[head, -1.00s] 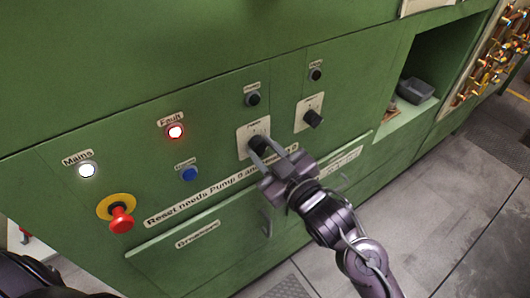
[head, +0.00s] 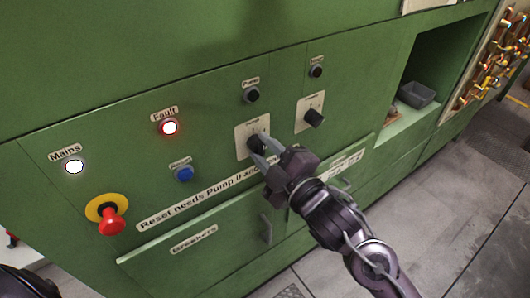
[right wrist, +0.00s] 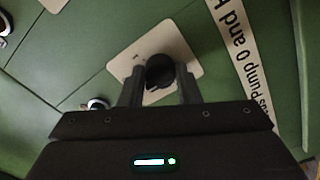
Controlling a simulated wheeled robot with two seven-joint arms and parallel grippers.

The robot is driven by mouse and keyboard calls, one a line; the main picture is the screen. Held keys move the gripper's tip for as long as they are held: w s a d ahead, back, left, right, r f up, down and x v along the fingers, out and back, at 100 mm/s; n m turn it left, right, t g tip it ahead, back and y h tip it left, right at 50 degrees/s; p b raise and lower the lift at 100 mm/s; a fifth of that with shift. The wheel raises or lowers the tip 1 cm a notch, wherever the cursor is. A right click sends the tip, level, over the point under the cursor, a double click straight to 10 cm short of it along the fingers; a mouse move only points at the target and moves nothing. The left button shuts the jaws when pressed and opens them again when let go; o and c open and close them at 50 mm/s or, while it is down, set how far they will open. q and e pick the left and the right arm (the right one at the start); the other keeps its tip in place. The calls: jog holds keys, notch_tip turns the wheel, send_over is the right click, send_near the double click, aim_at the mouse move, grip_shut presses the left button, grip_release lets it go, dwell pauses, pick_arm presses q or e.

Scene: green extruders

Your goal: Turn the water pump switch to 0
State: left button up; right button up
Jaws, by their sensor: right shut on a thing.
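The pump switch is a black rotary knob (head: 256,142) on a pale plate (head: 243,147) in the green panel. In the right wrist view the knob (right wrist: 160,72) sits between the two fingers. My right gripper (head: 266,148) is shut on this knob. The knob's exact setting cannot be read, as the fingers and blur hide the markings. A second black knob (head: 314,117) on its own plate is to the right. My left gripper is not in view.
Lit Mains (head: 75,166) and Fault (head: 170,128) lamps, a blue button (head: 184,174) and a red emergency stop (head: 112,222) on a yellow ring are at left. A label strip (head: 200,202) and a handle (head: 266,229) lie below.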

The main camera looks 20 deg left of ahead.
dwell(0.5)
jog(key=o, duration=1)
jog(key=shift+c, duration=0.2)
jog(key=b+v, duration=0.2)
jog(key=v, duration=0.5)
jog(key=shift+s+d, duration=0.25)
jog(key=shift+d, duration=0.1)
jog(key=shift+f, duration=0.1)
